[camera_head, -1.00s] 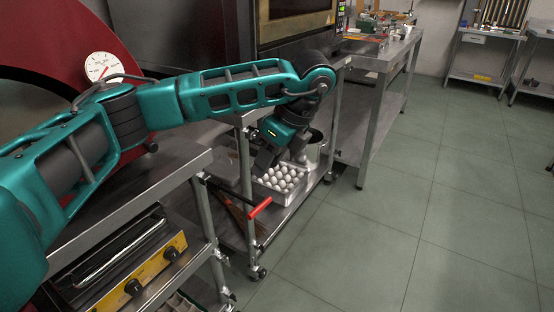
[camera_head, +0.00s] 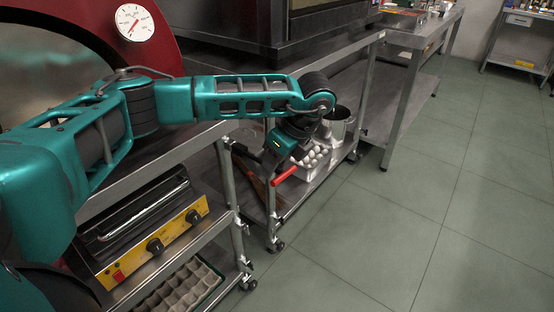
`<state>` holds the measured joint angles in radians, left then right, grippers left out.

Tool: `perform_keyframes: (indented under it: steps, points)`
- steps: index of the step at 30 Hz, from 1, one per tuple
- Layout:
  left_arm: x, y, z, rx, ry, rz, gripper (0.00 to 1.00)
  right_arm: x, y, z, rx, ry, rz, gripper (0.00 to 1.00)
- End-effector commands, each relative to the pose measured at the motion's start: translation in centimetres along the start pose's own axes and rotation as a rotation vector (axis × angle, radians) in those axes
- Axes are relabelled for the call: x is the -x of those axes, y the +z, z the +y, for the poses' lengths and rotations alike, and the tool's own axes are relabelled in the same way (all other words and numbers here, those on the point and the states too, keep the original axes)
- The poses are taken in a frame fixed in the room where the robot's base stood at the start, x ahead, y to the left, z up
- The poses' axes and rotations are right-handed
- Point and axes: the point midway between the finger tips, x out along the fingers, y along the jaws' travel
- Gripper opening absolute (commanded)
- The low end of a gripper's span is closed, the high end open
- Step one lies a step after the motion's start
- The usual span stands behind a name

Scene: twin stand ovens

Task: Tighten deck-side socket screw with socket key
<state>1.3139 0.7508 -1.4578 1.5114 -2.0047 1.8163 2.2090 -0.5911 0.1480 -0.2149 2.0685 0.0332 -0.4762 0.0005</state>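My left arm reaches in from the left. Its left gripper (camera_head: 267,168) points down by the middle trolley, beside a dark bar with a red handle (camera_head: 286,177). The bar sticks out at the trolley's front. I cannot tell whether this is the socket key, or whether the gripper touches it. The fingertips are dark and small, so whether they are open or shut is unclear. I cannot make out a deck-side socket screw. My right gripper is not in view.
A white dial gauge (camera_head: 134,22) is on the red oven. The tiled floor (camera_head: 400,230) at right is clear.

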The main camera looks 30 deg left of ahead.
Motion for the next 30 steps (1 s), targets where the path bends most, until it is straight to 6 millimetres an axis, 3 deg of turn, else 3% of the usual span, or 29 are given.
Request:
perform_keyframes:
  steps: [2,13,30]
  points:
    - [0.01,0.00,0.00,0.000,0.000,0.000,0.36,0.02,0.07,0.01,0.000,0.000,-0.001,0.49]
    - [0.05,-0.01,0.00,0.000,0.000,0.000,0.01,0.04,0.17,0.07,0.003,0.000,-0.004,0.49]
    - [0.09,0.21,-0.07,-0.005,0.012,0.000,0.00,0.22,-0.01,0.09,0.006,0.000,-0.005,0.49]
